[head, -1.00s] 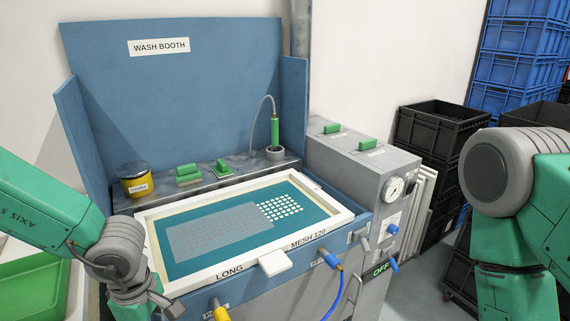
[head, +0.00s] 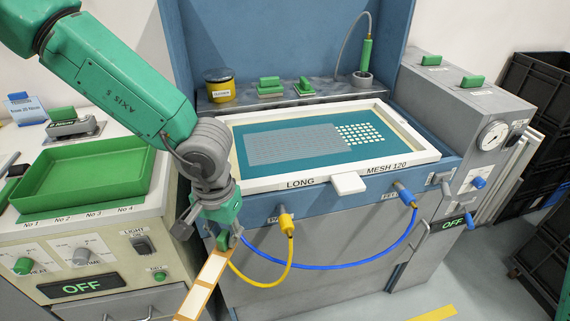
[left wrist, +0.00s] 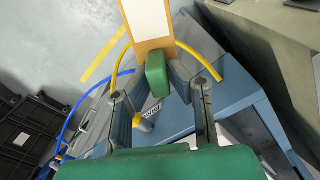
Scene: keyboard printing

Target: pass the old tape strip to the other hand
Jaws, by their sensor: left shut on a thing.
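My left gripper (head: 226,238) hangs in front of the wash booth's left front corner, fingers pointing down. It is shut on one end of the old tape strip (head: 203,284), a long flat piece with white panels and tan edges. The strip slants down and left past the bottom of the head view, so its far end is hidden there. My right gripper is in neither view.
The framed screen (head: 410,152) lies on the wash booth. Yellow (head: 286,262) and blue (head: 345,262) hoses loop close to the strip on its right. A green tray (head: 90,178) tops the cabinet at left. The floor at lower right is mostly clear.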

